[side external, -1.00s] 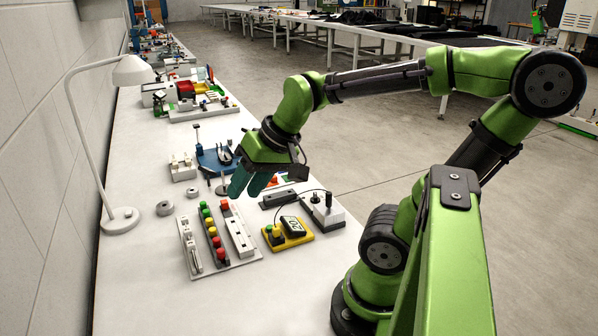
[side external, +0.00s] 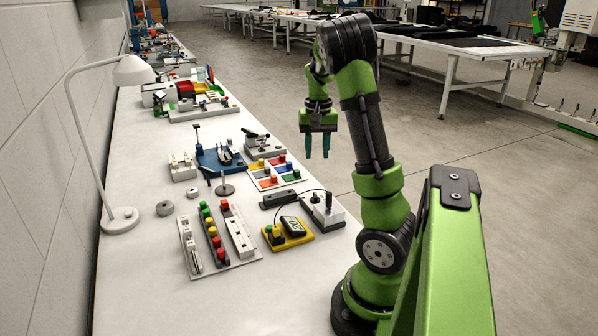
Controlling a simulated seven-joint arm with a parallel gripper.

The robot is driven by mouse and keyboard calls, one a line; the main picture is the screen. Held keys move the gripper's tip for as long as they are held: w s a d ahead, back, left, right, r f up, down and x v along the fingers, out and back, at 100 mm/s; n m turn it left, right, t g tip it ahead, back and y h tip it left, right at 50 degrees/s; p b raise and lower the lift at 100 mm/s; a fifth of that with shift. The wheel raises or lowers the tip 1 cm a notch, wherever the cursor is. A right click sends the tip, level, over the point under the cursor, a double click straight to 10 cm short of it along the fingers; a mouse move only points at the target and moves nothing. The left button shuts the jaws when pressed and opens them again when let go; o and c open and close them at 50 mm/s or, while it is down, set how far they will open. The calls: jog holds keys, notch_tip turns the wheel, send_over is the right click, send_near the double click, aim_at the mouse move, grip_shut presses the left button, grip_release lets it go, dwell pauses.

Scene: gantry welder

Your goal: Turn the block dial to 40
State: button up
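My gripper (side external: 318,156) hangs in the air with its fingers pointing down, near the right edge of the bench in the side view. Its two dark teal fingers are apart with nothing between them. A yellow block (side external: 293,240) lies on the bench below and to the left of it. The block carries a dark-framed white display (side external: 292,225) with black digits, seen at a slant, and small green and yellow parts (side external: 273,232). The digits are too small to read surely. I cannot tell which part is the dial. Nothing touches the block.
A white box with a dark lever (side external: 328,212) stands right behind the yellow block. A panel of colored buttons (side external: 213,240) lies left of it. A tray of colored blocks (side external: 273,174) and a blue stand (side external: 215,160) lie farther back. The front of the bench (side external: 180,305) is clear.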

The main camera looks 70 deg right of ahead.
aim_at(316, 195)
notch_tip(316, 195, down, 14)
jog(key=shift+r, duration=0.2)
grip_shut()
jog(key=shift+m, duration=0.3)
jog(key=m, duration=0.3)
jog(key=shift+r+m, duration=0.1)
jog(key=shift+m, duration=2.5)
